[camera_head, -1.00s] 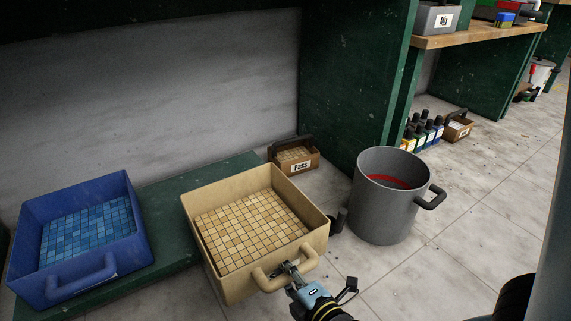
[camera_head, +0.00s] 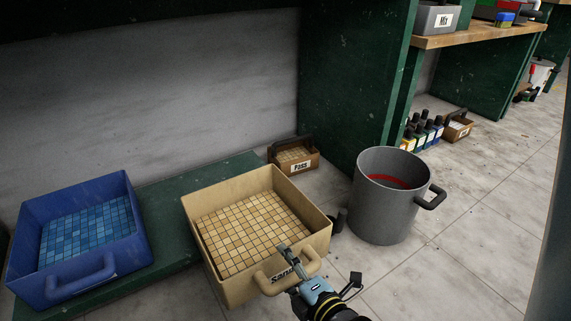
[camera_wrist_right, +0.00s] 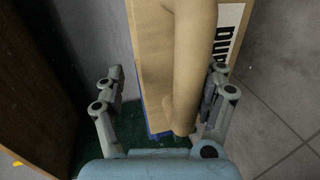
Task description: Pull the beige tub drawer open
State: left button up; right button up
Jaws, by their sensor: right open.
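The beige tub drawer (camera_head: 222,285) is in the middle of the head view, holding sand-coloured mosaic sheeting. It stands forward past the green shelf's front edge. Its loop handle (camera_head: 311,262) is at the front, over a label partly reading "Sand". My right gripper (camera_head: 292,262) is open at the handle and partly covers it. In the right wrist view, the handle (camera_wrist_right: 192,60) passes between the open fingers of the gripper (camera_wrist_right: 163,85), close to the right finger, with a wide gap to the left one. I cannot tell whether the right finger touches it. My left gripper is not in view.
A blue tub (camera_head: 130,250) with blue tiles sits left on the green shelf (camera_head: 170,195). A grey bucket (camera_head: 380,220) stands close right of the beige tub. A small box labelled "Pass" (camera_head: 304,166) is behind. The tiled floor at front right is clear.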

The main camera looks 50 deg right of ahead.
jog(key=o, duration=0.5)
jog(key=shift+t, duration=0.3)
jog(key=r, duration=0.2)
jog(key=w+r, duration=0.1)
jog(key=r, duration=0.1)
jog(key=shift+w+d+r, duration=0.1)
jog(key=shift+d+r, duration=0.05)
jog(key=shift+r, duration=0.1)
notch_tip(320, 180, up, 4)
jog(key=shift+w+d+f, duration=0.1)
jog(key=shift+c, duration=1.3)
jog(key=shift+r, duration=0.2)
jog(key=shift+c, duration=1.2)
jog(key=shift+f, duration=0.1)
jog(key=shift+s+f, duration=0.1)
jog(key=shift+s, duration=0.1)
